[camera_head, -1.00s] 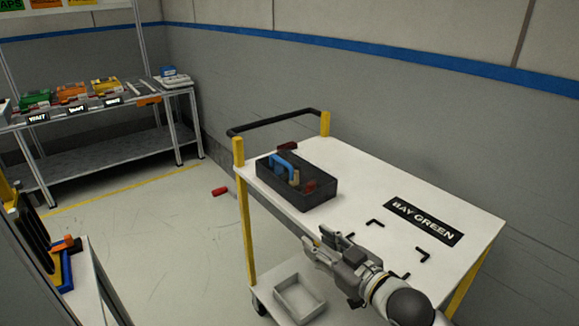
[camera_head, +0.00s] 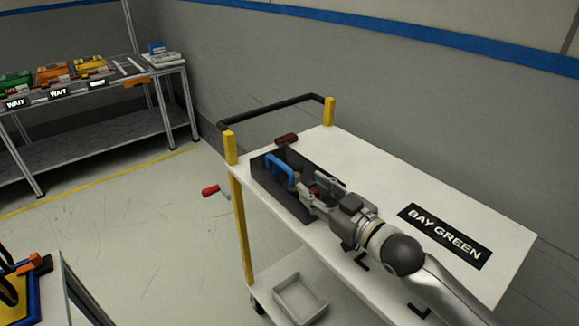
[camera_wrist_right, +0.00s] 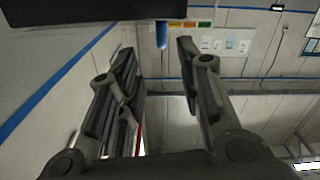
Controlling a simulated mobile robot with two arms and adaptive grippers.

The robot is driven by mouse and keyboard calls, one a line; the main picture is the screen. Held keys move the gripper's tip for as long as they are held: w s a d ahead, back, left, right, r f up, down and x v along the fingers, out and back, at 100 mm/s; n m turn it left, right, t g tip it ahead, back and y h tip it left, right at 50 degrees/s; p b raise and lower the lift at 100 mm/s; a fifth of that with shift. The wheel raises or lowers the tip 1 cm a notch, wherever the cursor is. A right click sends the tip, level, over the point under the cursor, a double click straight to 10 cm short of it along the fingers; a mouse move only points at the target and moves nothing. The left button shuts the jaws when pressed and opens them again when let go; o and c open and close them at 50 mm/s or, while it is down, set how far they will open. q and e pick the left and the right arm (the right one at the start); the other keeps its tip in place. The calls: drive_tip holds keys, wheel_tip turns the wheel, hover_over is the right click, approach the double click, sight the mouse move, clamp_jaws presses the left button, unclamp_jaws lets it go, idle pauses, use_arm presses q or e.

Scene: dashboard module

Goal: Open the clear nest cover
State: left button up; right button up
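I cannot make out a clear nest cover in either view. My right gripper (camera_head: 320,192) is open over the right part of the black tray (camera_head: 270,188) on the white cart. Its fingers point towards a blue handle-shaped piece (camera_head: 281,167) in the tray, with no visible grip on it. The gripper hides part of the tray's contents. My left gripper is out of view.
The white cart top (camera_head: 375,160) has a "BAY GREEN" label (camera_head: 445,235) and a black rail (camera_head: 275,110). A dark red piece (camera_head: 287,139) lies behind the tray. A grey bin (camera_head: 299,298) is below. A shelf (camera_head: 100,140) stands back left; a blue-edged fixture (camera_head: 33,300) sits front left.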

sight(290, 170)
drive_tip(key=x, duration=0.5)
drive_tip(key=shift+s+a+r, duration=0.1)
drive_tip(key=shift+r, duration=0.05)
drive_tip(key=x, duration=0.3)
drive_tip(key=shift+w, duration=0.2)
drive_tip(key=shift+w+a, duration=0.35)
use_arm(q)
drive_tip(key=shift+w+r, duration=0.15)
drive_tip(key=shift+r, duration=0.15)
use_arm(e)
drive_tip(key=shift+c, duration=0.8)
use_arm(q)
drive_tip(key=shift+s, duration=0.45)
use_arm(e)
clamp_jaws()
